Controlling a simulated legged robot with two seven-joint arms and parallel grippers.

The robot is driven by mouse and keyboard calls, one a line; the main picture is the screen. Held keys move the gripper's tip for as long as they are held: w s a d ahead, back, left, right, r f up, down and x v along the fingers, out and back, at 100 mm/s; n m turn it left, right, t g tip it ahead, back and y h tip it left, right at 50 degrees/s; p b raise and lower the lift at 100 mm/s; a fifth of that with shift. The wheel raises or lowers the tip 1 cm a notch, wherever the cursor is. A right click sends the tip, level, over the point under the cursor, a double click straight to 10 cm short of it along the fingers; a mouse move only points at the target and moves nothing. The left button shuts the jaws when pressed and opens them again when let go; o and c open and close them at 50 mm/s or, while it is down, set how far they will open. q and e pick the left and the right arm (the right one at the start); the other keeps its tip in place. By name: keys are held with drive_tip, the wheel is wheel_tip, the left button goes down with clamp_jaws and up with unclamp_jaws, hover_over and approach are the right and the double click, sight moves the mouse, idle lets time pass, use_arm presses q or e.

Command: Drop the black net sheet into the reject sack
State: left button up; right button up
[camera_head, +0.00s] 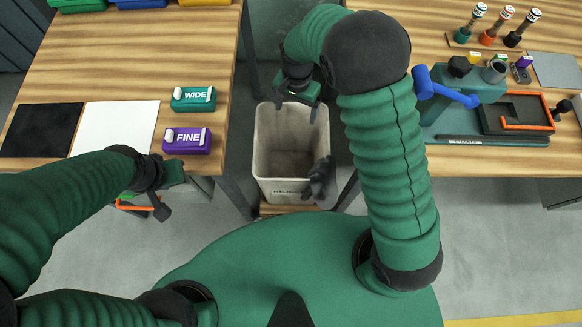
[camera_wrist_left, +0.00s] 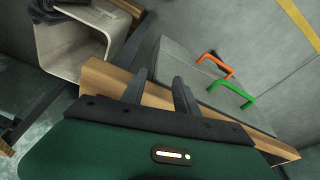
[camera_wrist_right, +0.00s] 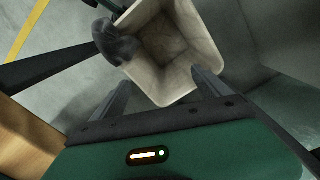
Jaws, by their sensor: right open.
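The reject sack (camera_head: 262,150) is a pale, open-topped bin standing on the floor between the two tables. A crumpled dark piece (camera_head: 320,180), which looks like the black net sheet, hangs over its front right rim. The sheet also shows at the rim in the right wrist view (camera_wrist_right: 115,42). My right gripper (camera_head: 299,108) is open and empty above the sack's back part, apart from the sheet. My left gripper (camera_head: 150,203) is at the left table's front edge; its fingers stand apart with nothing between them in the left wrist view (camera_wrist_left: 160,92).
The left table holds a black square (camera_head: 42,130), a white square (camera_head: 116,127), a green WIDE block (camera_head: 194,99) and a purple FINE block (camera_head: 187,140). The right table carries a green fixture (camera_head: 470,100) and several stamp-like tools (camera_head: 490,25). Orange and green handles show below the left table.

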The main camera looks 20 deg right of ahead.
wheel_tip(320, 180, up, 7)
drive_tip(key=shift+p, duration=0.35)
drive_tip(key=shift+f, duration=0.15)
